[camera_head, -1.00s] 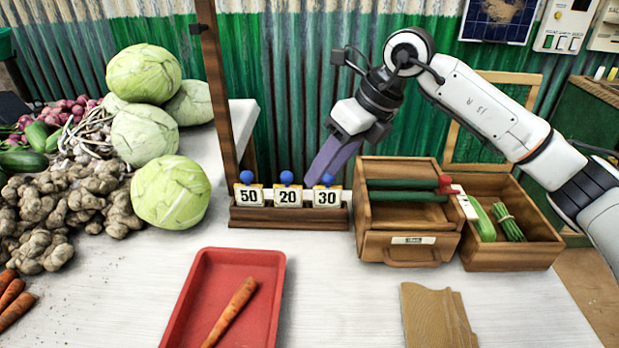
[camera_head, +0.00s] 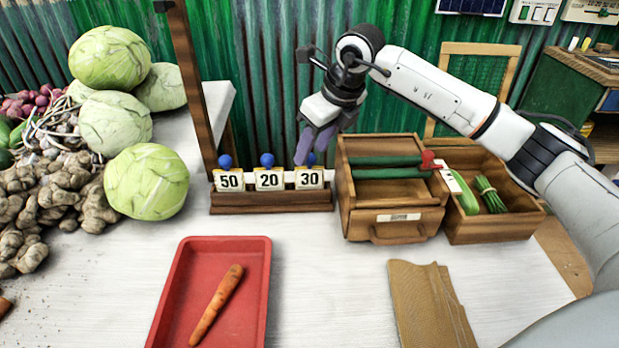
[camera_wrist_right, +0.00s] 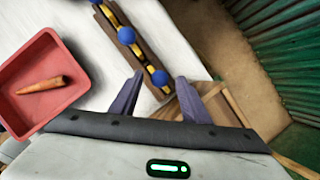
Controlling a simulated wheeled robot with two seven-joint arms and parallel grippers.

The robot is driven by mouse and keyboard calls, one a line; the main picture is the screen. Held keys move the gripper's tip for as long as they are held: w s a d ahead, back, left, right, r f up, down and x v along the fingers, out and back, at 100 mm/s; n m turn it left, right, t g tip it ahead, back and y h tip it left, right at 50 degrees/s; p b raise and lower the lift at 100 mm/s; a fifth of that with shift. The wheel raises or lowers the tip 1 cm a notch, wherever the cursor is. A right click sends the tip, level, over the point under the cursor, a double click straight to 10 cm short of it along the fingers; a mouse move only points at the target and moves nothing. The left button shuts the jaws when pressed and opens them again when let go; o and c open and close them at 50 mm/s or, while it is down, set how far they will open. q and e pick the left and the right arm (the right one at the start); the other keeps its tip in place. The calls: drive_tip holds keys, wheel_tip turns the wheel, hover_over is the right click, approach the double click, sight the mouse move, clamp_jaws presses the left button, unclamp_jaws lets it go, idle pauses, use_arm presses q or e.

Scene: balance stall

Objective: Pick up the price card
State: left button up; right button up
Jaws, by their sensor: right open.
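Three white price cards with yellow edges and blue knobs stand in a wooden rack (camera_head: 270,204): the 50 card (camera_head: 230,181), the 20 card (camera_head: 269,181) and the 30 card (camera_head: 309,180). My right gripper (camera_head: 305,155) is at the 30 card's knob, its purple fingers pointing down and partly covering that knob. In the right wrist view, my open fingers (camera_wrist_right: 160,76) stand on either side of the end blue knob (camera_wrist_right: 160,78), with gaps on both sides. Whether they touch it cannot be told. My left gripper is out of view.
A wooden box (camera_head: 390,222) with green rods stands right of the rack, beside a vegetable crate (camera_head: 500,229). A wooden post (camera_head: 192,85) rises behind the rack's left end. A red tray (camera_head: 254,290) with a carrot lies in front. Cabbages (camera_head: 147,182) sit at left.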

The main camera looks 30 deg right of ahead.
drive_tip(key=shift+w+f, duration=0.15)
drive_tip(key=shift+f, duration=0.25)
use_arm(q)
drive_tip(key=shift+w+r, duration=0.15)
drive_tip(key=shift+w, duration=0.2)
use_arm(e)
clamp_jaws()
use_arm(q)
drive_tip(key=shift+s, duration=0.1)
use_arm(e)
drive_tip(key=shift+r, duration=0.15)
